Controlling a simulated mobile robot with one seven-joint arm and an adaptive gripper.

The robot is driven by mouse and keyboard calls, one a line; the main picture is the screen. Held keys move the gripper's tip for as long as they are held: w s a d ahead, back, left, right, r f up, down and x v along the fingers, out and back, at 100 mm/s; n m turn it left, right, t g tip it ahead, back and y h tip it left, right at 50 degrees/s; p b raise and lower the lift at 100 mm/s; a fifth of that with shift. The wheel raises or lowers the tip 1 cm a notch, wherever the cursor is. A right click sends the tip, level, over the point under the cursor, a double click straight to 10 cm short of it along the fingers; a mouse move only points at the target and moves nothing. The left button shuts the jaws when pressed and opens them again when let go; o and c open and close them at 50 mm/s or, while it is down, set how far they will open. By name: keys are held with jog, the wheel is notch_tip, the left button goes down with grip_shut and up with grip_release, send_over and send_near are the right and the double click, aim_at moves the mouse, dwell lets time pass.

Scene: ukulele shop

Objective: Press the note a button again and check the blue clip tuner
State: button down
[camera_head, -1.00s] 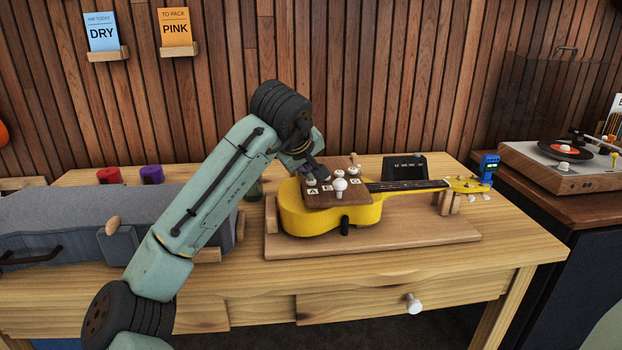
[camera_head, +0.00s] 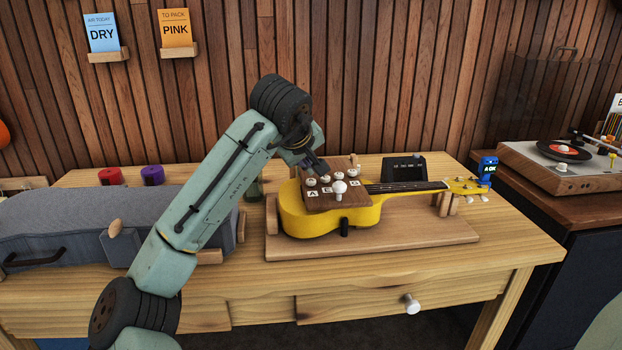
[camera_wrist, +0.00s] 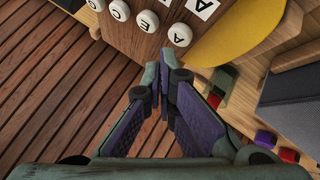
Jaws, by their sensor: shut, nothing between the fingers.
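A yellow ukulele (camera_head: 300,222) lies on a wooden stand, with a brown button board (camera_head: 330,202) over its body. The board carries several round white lettered buttons. The A button (camera_head: 311,183) is nearest my gripper (camera_head: 318,168), and it also shows in the wrist view (camera_wrist: 180,35). My gripper is shut and empty, just above and apart from the buttons. In the wrist view its fingertips (camera_wrist: 164,72) are together. The blue clip tuner (camera_head: 488,170) is on the ukulele's headstock at the right. Its dark screen shows small pale text that looks like "A OK".
A grey case (camera_head: 60,215) lies on the left of the bench, with red (camera_head: 110,176) and purple (camera_head: 152,174) items behind it. A dark box (camera_head: 404,168) is behind the neck. A turntable (camera_head: 565,165) is at right.

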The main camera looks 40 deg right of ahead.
jog(key=shift+r, duration=0.1)
notch_tip(320, 180, up, 5)
jog(key=p, duration=0.4)
jog(key=shift+p, duration=0.3)
dwell(0.4)
